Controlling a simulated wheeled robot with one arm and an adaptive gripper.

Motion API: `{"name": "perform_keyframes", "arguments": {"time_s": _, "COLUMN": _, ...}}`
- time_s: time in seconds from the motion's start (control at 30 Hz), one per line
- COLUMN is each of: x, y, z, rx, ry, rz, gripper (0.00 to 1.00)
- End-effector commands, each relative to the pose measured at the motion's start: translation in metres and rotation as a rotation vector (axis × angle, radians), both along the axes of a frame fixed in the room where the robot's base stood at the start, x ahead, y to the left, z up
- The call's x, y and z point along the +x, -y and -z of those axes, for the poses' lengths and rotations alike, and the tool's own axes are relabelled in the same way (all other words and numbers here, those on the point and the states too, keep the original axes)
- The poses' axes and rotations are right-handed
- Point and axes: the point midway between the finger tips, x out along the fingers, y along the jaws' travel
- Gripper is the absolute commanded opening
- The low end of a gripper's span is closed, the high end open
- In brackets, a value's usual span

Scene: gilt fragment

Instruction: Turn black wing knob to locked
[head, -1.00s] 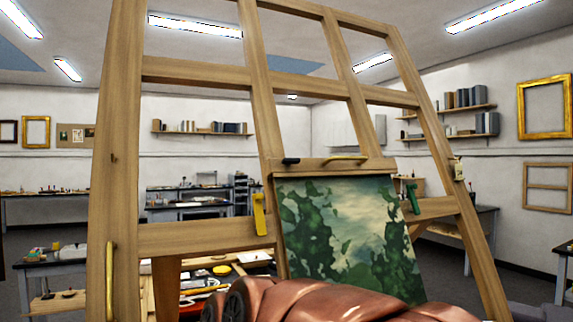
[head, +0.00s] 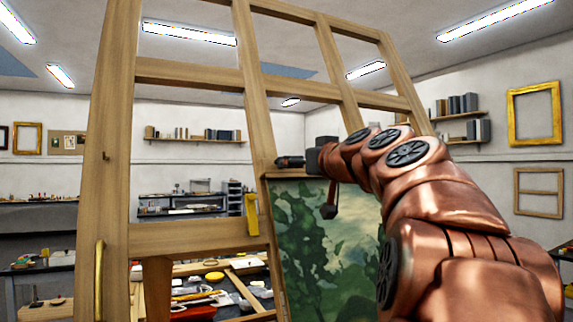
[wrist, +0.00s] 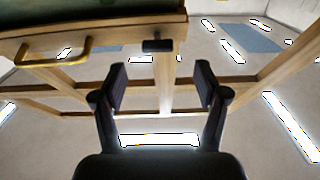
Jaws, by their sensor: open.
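The black wing knob (wrist: 157,45) sits on the wooden ledge (wrist: 105,40) at the top edge of the green painting (head: 312,240). In the wrist view it lies crosswise, beyond the fingertips and roughly centred between them. My gripper (wrist: 160,69) is open and empty, with one finger on each side of the knob's line. I see no contact there. In the head view my gripper (head: 305,160) is at the ledge, and its dark parts overlap the knob, so the gap cannot be judged.
A brass handle (wrist: 55,52) is on the ledge beside the knob. Openings between the upper bars are clear.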

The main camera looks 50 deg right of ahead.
Motion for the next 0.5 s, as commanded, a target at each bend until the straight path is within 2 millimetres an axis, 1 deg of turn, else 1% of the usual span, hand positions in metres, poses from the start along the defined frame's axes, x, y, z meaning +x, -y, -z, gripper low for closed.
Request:
{"name": "perform_keyframes", "arguments": {"time_s": 0.07, "x": -0.001, "y": 0.005, "z": -0.005, "rx": -0.01, "ry": 0.008, "rz": 0.01, "gripper": 0.73}}
{"name": "perform_keyframes", "arguments": {"time_s": 0.17, "x": 0.007, "y": 0.007, "z": -0.007, "rx": -0.013, "ry": 0.009, "rz": 0.01, "gripper": 0.73}}
{"name": "perform_keyframes", "arguments": {"time_s": 0.5, "x": 0.053, "y": 0.023, "z": -0.006, "rx": -0.009, "ry": 0.007, "rz": 0.007, "gripper": 0.73}}
